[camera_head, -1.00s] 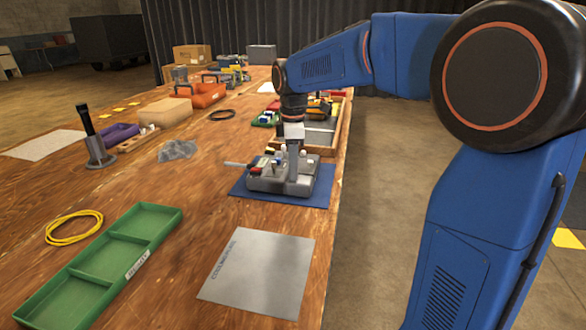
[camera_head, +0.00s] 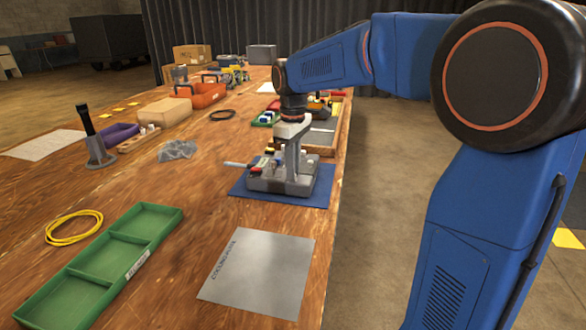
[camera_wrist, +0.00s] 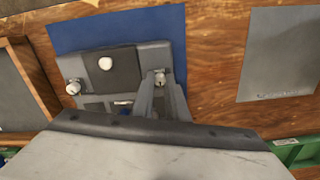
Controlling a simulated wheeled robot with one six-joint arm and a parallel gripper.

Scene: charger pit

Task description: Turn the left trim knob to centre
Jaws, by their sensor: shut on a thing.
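A grey device (camera_head: 270,183) with knobs on its top stands on a blue mat (camera_head: 240,190); it also shows in the wrist view (camera_wrist: 120,68). My gripper (camera_head: 292,172) points down onto the device. In the wrist view its fingers (camera_wrist: 160,84) are shut on a small silver knob (camera_wrist: 160,77) near one corner of the device. A second silver knob (camera_wrist: 73,87) sits near the opposite side, and a white round knob (camera_wrist: 105,63) is on a dark panel between them. Any pointer mark on the held knob is too small to read.
A grey sheet (camera_head: 258,272) and a green tray (camera_head: 110,260) lie on the near bench. A wooden-rimmed tray (camera_head: 345,115) is behind the device. A pale-handled tool (camera_head: 236,164) is at the device's left. Bare wood lies left of the mat.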

